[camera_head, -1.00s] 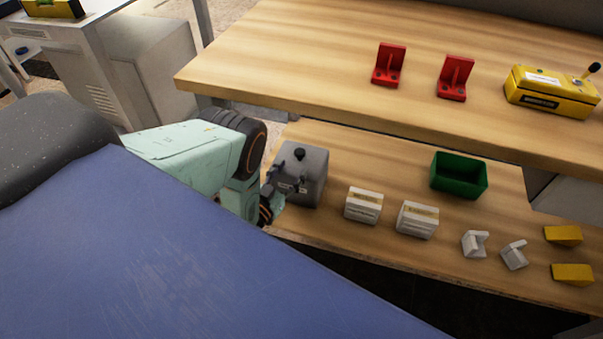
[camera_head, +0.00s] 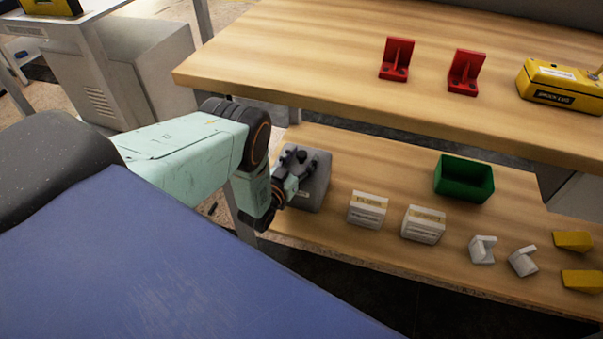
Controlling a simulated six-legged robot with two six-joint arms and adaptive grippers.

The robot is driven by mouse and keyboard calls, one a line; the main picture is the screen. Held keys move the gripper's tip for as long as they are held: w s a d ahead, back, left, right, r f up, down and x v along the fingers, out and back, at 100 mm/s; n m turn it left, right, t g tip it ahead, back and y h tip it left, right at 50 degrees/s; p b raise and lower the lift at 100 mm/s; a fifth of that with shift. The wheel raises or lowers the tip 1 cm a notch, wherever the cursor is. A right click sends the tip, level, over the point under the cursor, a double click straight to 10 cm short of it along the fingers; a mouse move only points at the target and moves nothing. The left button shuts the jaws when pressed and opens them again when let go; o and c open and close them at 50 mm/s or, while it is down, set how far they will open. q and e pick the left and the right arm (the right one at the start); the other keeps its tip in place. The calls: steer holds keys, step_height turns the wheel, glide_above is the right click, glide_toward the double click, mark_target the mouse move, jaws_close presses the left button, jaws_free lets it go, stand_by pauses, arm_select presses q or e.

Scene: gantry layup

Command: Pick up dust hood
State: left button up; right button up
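The dust hood appears to be the grey box with a black knob on top (camera_head: 318,190), standing at the left end of the lower wooden shelf. My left gripper (camera_head: 301,161) comes in from the left and is over the top of the hood, by the knob. Its dark fingers look spread, with the knob around or between them; contact with the knob cannot be made out. The gripper and wrist hide part of the hood's top and left side. My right gripper is not in view.
Two white labelled boxes (camera_head: 367,210) (camera_head: 424,224) stand right of the hood. A green bin (camera_head: 464,179), white brackets (camera_head: 482,250) and yellow wedges (camera_head: 573,241) are farther right. The upper tabletop (camera_head: 300,55) overhangs behind, holding red brackets (camera_head: 397,60) and a yellow device (camera_head: 558,84).

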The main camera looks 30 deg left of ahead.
arm_select(q)
jaws_close()
stand_by(0.3)
stand_by(0.4)
